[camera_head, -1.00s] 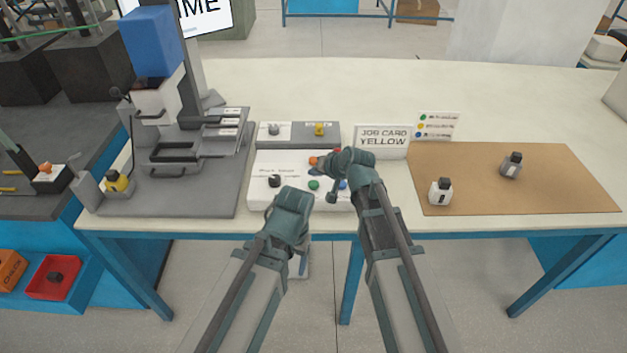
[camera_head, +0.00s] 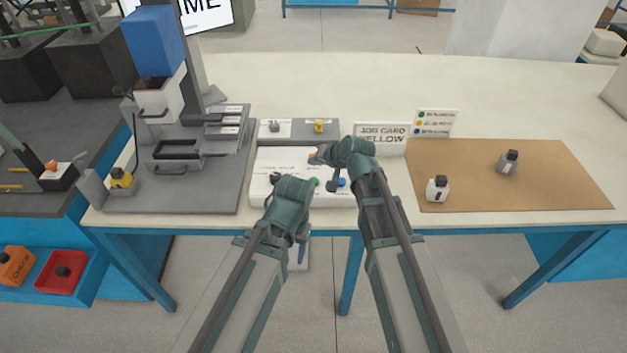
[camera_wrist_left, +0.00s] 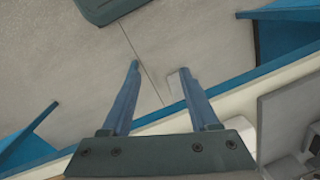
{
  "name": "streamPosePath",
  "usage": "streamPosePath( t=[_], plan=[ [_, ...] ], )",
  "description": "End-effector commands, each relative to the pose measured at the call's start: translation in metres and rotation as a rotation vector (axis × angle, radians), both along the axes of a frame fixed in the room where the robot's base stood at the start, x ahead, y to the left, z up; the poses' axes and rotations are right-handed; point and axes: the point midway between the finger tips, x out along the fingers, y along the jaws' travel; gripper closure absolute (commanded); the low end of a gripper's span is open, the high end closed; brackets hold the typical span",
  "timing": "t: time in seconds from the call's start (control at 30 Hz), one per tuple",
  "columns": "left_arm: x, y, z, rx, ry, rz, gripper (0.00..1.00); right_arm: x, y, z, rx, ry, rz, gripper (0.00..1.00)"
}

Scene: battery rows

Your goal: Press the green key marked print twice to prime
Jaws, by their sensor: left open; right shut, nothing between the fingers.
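The white key panel (camera_head: 262,165) lies on the table in the head view. Its green key (camera_head: 315,181) shows between my two arms, partly covered; its print label cannot be read. A blue key (camera_head: 341,183) sits to its right, and an orange-red key (camera_head: 312,160) above it. My right gripper (camera_head: 322,157) is shut and empty, over the panel near the orange-red key; its fingertips are hard to make out. My left gripper (camera_head: 300,254) hangs at the table's front edge, below the panel. In the left wrist view it is open and empty (camera_wrist_left: 161,82), with floor beyond the fingers.
A press-like machine (camera_head: 180,120) stands left of the panel. A job card reading yellow (camera_head: 381,137) stands behind right. The table's back is clear.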

Motion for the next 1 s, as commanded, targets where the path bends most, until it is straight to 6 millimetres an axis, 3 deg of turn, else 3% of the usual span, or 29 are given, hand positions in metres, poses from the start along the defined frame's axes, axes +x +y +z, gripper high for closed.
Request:
streamPosePath(
  t=[0.07, 0.3, 1.0],
  plan=[
    [0.0, 0.0, 0.0, 0.0, 0.0, 0.0, 0.56, -0.0001, 0.0, 0.0001, 0.0, 0.0, 0.0, 1.0],
    [0.0, 0.0, 0.0, 0.0, 0.0, 0.0, 0.99, 0.0, 0.0, 0.0, 0.0, 0.0, 0.0, 1.0],
    [0.0, 0.0, 0.0, 0.0, 0.0, 0.0, 1.0, 0.0, 0.0, 0.0, 0.0, 0.0, 0.0, 1.0]
  ],
)
